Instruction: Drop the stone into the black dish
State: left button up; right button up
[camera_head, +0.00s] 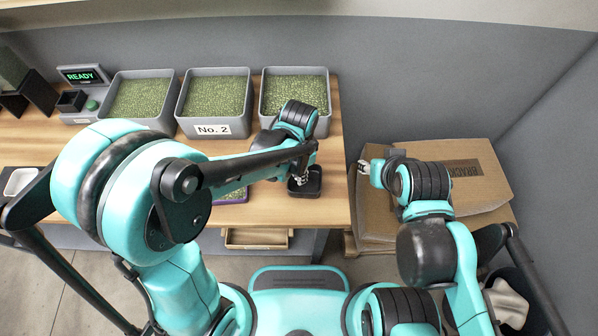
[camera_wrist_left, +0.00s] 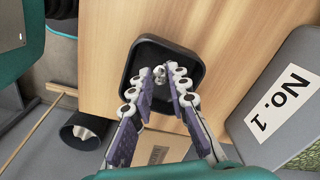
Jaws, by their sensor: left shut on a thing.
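The black dish (camera_head: 312,191) stands on the wooden table near its right front corner. It also shows in the left wrist view (camera_wrist_left: 150,52) as a square dish with rounded corners. My left gripper (camera_head: 299,181) is over the dish, fingers pointing down. In the left wrist view its fingertips (camera_wrist_left: 160,74) are close together over the inside of the dish, shut on a small greyish thing, likely the stone, mostly hidden between the tips. I cannot tell its height above the dish floor. My right gripper (camera_head: 364,168) is off the table's right side, above cardboard; its opening is too small to judge.
Three grey bins of green beans stand along the back, the middle one (camera_head: 212,129) labelled No. 2. A READY display (camera_head: 83,76) is at the back left. Cardboard boxes (camera_head: 470,190) lie right of the table.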

pick_arm(q)
jog(key=o, duration=0.9)
jog(key=shift+c, duration=0.2)
notch_tip(320, 180, up, 12)
jog(key=s+a+n+t+b, duration=0.1)
jog(key=s+a+n+t, duration=0.1)
jog(key=a+n, duration=0.4)
jog(key=s+a+n+t+b, duration=0.1)
jog(key=s+a+n+t, duration=0.2)
jog(key=a, duration=0.9)
jog(key=n+t, duration=0.2)
jog(key=n, duration=0.1)
